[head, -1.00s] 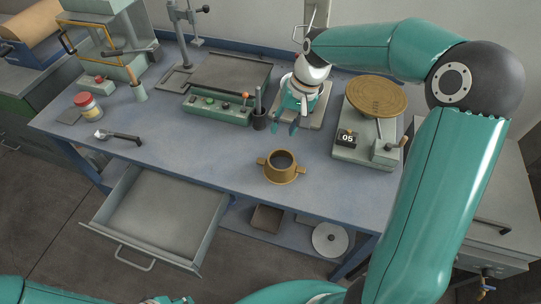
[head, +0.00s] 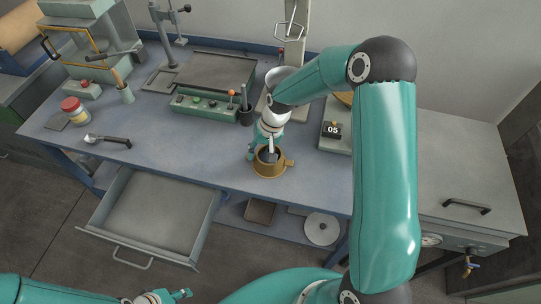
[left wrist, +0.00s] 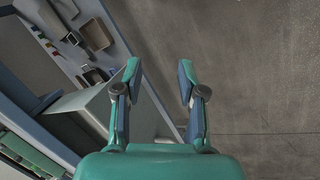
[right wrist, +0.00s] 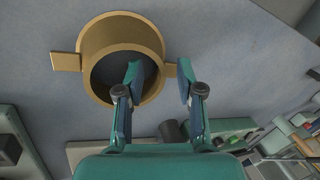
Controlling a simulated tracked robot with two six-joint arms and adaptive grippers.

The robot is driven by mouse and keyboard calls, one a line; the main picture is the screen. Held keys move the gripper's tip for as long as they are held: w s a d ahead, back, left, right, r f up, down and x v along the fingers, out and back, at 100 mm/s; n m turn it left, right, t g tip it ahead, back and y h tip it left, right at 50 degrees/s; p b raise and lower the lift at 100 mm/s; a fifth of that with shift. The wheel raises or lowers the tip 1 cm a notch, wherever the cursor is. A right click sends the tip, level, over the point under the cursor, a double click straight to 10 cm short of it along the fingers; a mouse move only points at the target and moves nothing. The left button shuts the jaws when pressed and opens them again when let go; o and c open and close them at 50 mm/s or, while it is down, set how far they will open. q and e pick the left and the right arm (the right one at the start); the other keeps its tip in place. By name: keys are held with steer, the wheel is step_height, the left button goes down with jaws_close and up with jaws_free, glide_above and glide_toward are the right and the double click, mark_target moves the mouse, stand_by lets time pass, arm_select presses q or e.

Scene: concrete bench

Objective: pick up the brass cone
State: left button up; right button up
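The brass cone (head: 270,170) is a short, open-topped ring with two side lugs, upright near the front edge of the bench. It also shows in the right wrist view (right wrist: 92,45). My right gripper (head: 265,153) is at the cone and partly covers its mouth. In the right wrist view the right gripper (right wrist: 160,72) is open. One finger overlaps the dark mouth and the other lies outside, by a lug, with the rim between them. I cannot tell whether they touch it. My left gripper (left wrist: 160,75) is open and empty, away from the bench, low in the head view (head: 182,294).
An open drawer (head: 130,243) juts out at the front left. A control box (head: 205,108) with a dark plate, a black cup (head: 246,116) and a device marked 05 (head: 335,145) stand behind the cone. The bench left of the cone (head: 190,150) is clear.

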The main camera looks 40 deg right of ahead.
steer(key=shift+x, duration=1.1)
jaws_close()
steer(key=shift+r, duration=0.1)
